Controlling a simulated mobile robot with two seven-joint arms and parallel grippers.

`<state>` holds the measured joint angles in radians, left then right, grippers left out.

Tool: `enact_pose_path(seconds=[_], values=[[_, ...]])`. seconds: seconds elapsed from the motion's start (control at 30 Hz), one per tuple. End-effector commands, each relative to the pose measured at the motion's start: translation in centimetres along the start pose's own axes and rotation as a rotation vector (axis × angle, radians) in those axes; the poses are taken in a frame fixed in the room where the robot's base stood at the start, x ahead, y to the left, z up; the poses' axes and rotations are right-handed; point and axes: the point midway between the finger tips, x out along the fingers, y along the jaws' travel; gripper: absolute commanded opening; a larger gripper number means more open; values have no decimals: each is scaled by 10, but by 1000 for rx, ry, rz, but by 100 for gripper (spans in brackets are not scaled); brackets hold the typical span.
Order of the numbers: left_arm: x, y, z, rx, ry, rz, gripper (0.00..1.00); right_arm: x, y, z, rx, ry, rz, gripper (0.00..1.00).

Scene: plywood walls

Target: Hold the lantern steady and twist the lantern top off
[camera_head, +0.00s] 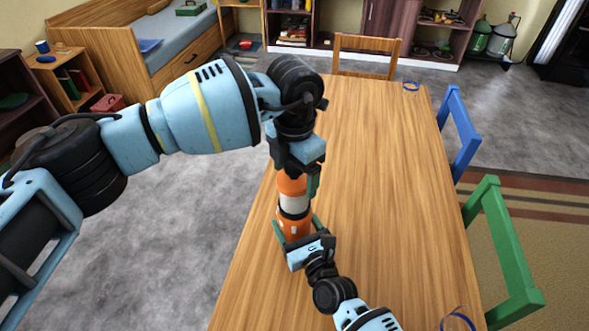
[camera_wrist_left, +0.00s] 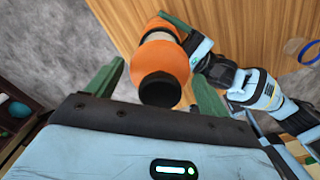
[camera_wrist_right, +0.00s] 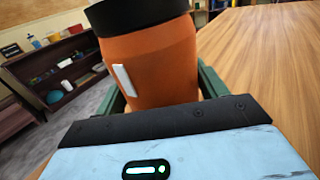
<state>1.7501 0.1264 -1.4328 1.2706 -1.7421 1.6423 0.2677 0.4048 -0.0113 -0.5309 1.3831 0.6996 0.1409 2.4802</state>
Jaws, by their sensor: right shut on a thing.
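The lantern (camera_head: 294,204) stands upright by the table's left edge, with an orange top, pale middle, black band and orange base. My left gripper (camera_head: 293,176) is above it, pointing down, its green fingers on either side of the top. In the left wrist view, the lantern's black cap and orange top (camera_wrist_left: 162,62) sit between spread fingers, with a gap visible at the left finger. My right gripper (camera_head: 297,228) is shut on the orange base from the near side. The right wrist view shows the base (camera_wrist_right: 152,65) close up, partly hiding the fingers.
The wooden table (camera_head: 380,150) is mostly clear to the right. A blue ring (camera_head: 411,86) lies at its far end, and a clear round item (camera_head: 457,320) is at the near right. Blue (camera_head: 460,135) and green (camera_head: 505,250) chairs stand along the right side.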

Motion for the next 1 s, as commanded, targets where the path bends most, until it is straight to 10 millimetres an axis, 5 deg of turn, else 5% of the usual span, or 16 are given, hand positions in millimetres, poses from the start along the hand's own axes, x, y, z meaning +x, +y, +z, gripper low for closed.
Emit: enact_pose_path(seconds=[0.27,0.67,1.0], values=[[0,0,0,0,0,0,43,0,1,-1,1,2,1,33],[-1,0,0,233,-2,1,43,0,1,-1,1,2,1,33],[-1,0,0,246,-2,1,43,0,1,-1,0,2,1,33]])
